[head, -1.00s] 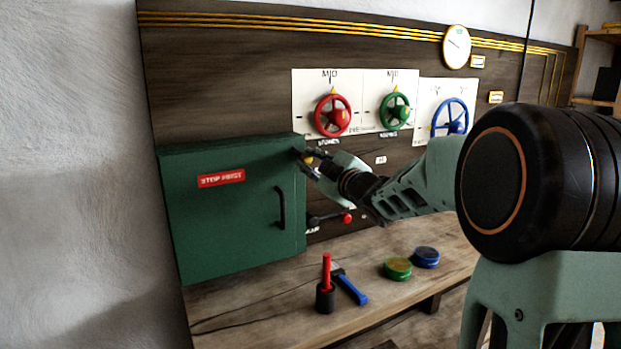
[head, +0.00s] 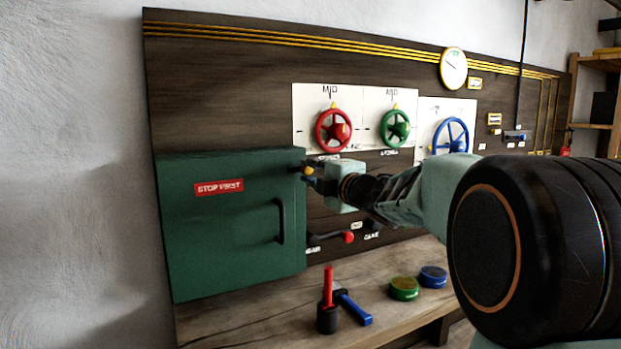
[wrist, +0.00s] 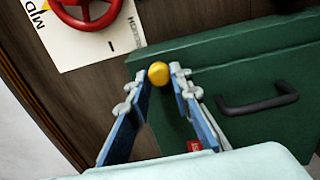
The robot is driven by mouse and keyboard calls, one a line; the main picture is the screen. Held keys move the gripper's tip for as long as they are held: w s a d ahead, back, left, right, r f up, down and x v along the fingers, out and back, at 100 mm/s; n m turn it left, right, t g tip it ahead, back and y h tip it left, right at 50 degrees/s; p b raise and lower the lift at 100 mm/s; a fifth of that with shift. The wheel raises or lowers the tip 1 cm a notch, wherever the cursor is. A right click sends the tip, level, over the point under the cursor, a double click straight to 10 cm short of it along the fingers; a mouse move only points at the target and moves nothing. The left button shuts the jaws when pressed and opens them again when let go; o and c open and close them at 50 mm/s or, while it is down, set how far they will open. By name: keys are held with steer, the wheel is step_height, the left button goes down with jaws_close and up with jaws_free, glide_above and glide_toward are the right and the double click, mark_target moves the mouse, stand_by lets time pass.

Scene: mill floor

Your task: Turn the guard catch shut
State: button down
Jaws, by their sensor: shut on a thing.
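The guard is a green cabinet door (head: 225,245) on the left of the head view, lying closed against its box as far as I can see. It has a red STOP FIRST label (head: 219,187) and a black handle (head: 281,221). The guard catch, with a yellow knob (head: 308,170), is at its upper right edge; the knob also shows in the wrist view (wrist: 158,73). My gripper (wrist: 160,78) has its two fingers on either side of the yellow knob and is shut on it. The rest of the catch is mostly hidden.
A red handwheel (head: 333,131) and a green handwheel (head: 395,128) are on the panel just above my arm. A red-knobbed lever (head: 347,237) sticks out below my gripper. The bench holds a black cup (head: 327,319), a blue-handled tool (head: 355,308) and two round tins (head: 404,289).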

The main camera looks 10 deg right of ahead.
stand_by(0.5)
steer(key=c, duration=1.7)
jaws_free()
steer(key=shift+c, duration=0.2)
steer(key=v, duration=0.7)
steer(key=shift+s, duration=0.2)
steer(key=shift+d, duration=0.1)
